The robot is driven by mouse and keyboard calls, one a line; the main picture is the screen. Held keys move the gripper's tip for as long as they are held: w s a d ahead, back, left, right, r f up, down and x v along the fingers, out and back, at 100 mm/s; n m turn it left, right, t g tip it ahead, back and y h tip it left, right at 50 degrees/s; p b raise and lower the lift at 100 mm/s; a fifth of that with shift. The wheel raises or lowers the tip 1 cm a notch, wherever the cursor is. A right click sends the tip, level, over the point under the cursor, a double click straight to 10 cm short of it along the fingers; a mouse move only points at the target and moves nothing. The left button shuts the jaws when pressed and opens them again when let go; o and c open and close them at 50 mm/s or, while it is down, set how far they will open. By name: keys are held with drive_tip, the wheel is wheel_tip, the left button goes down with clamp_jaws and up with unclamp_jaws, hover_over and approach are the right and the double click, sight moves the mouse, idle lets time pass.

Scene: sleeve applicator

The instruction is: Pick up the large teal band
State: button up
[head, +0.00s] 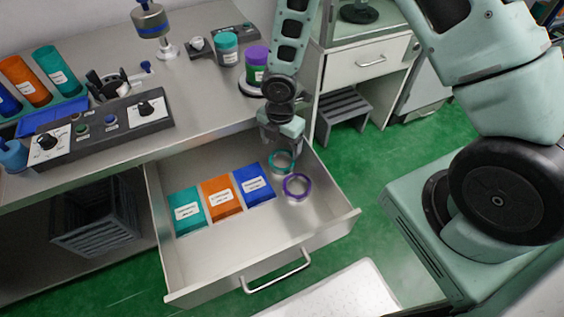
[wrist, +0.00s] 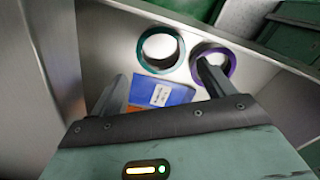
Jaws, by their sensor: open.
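A teal band (head: 282,172), a ring shape, lies in the open drawer toward its back right corner. It also shows in the wrist view (wrist: 140,49), above the fingers and just ahead of them. My gripper (head: 282,145) points down over the back of the drawer, close to the teal band. In the wrist view my gripper (wrist: 160,76) has its fingers apart with nothing held between them. A purple band (head: 309,187) of similar size lies close to the teal one; the right fingertip overlaps this purple band (wrist: 232,62) in the wrist view.
Teal (head: 186,212), orange (head: 221,197) and blue (head: 254,185) labelled packets lie in the drawer (head: 215,266), left of the bands. The drawer walls enclose them; its front is clear. The counter (head: 185,88) above holds canisters, a control panel (head: 98,131) and fixtures.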

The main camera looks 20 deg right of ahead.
sight(281, 166)
drive_tip(key=shift+s+f, duration=0.15)
drive_tip(key=shift+f, duration=3)
drive_tip(key=c, duration=0.7)
